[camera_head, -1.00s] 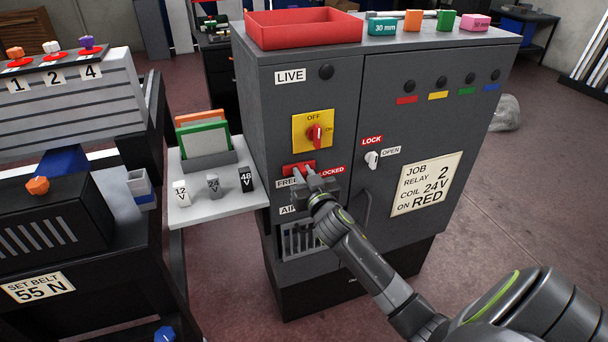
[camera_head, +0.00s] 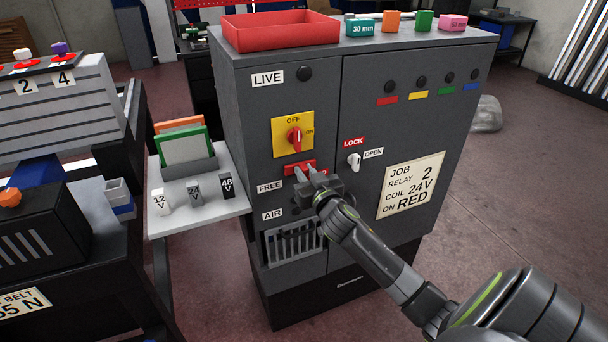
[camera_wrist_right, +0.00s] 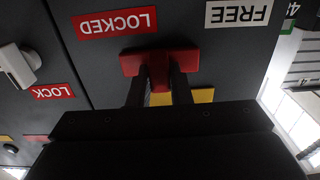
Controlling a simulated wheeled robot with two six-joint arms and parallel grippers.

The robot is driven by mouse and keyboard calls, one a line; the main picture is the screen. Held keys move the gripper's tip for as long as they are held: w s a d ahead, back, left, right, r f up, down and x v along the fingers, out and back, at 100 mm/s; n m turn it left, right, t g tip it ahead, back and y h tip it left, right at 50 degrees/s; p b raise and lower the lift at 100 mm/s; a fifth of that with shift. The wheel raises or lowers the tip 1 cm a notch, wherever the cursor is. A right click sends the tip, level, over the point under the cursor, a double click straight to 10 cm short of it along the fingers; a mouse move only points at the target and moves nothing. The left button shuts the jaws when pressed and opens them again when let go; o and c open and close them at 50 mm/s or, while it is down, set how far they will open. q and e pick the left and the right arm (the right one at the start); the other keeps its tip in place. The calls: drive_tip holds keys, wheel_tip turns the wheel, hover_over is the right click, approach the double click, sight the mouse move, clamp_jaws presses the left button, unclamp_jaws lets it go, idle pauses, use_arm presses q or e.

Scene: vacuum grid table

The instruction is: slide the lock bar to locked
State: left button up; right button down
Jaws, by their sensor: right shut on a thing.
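The lock bar is a red bar (camera_head: 300,167) on the grey cabinet's front (camera_head: 290,95), below the yellow switch plate. My right gripper (camera_head: 304,174) is shut on it, seen from the front right. In the right wrist view, turned upside down, the red lock bar (camera_wrist_right: 182,60) has my right gripper's two dark fingers (camera_wrist_right: 158,85) around its middle. There the red LOCKED label (camera_wrist_right: 115,22) is at the bar's left and the white FREE label (camera_wrist_right: 238,12) at its right. My left gripper is out of view.
A red rotary knob (camera_head: 294,140) sits just above the bar. A white latch (camera_head: 354,160) between LOCK and OPEN labels is close on the right. A vent grille (camera_head: 290,242) lies below.

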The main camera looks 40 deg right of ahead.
drive_tip(key=c, duration=1.3)
unclamp_jaws()
drive_tip(key=shift+s, duration=0.1)
drive_tip(key=b+v, duration=0.2)
drive_tip(key=v, duration=1.5)
drive_tip(key=shift+s+d, duration=0.1)
drive_tip(key=shift+s, duration=0.05)
drive_tip(key=shift+f, duration=0.1)
